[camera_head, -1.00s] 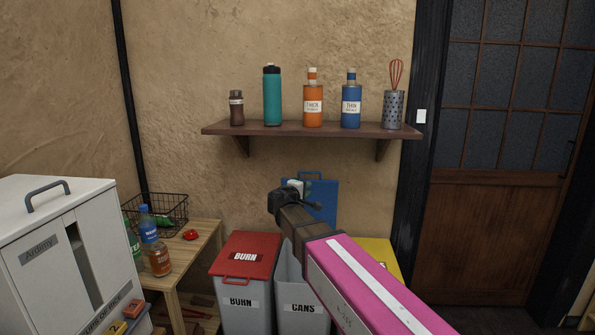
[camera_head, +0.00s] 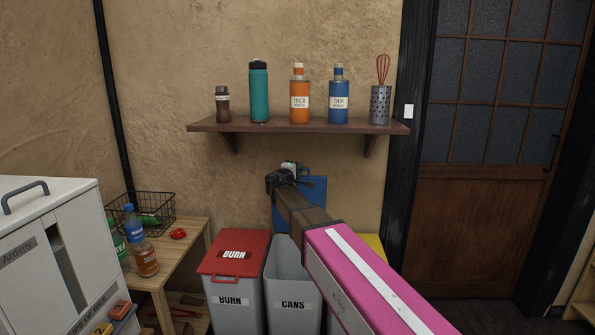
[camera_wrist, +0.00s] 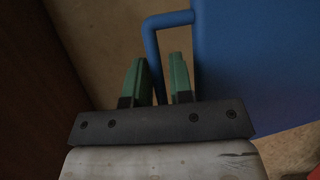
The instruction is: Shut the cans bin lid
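The cans bin (camera_head: 292,290) is a grey bin labelled CANS, low in the middle of the head view. Its blue lid (camera_head: 314,192) stands raised against the wall behind it, partly hidden by my arm. My gripper (camera_head: 284,175) is at the lid's upper left in the head view, where its fingers are hard to make out. In the wrist view, my gripper's (camera_wrist: 160,75) two green fingers stand apart, one on each side of the bar of the lid's blue handle (camera_wrist: 154,45). A narrow gap shows beside the right finger. The lid panel (camera_wrist: 255,60) fills the right side there.
A bin with a closed red BURN lid (camera_head: 234,253) stands just left. A yellow lid (camera_head: 374,248) shows to the right behind my arm. A wall shelf (camera_head: 300,126) with bottles hangs above. A wooden table (camera_head: 190,240) and a white cabinet (camera_head: 50,250) are left.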

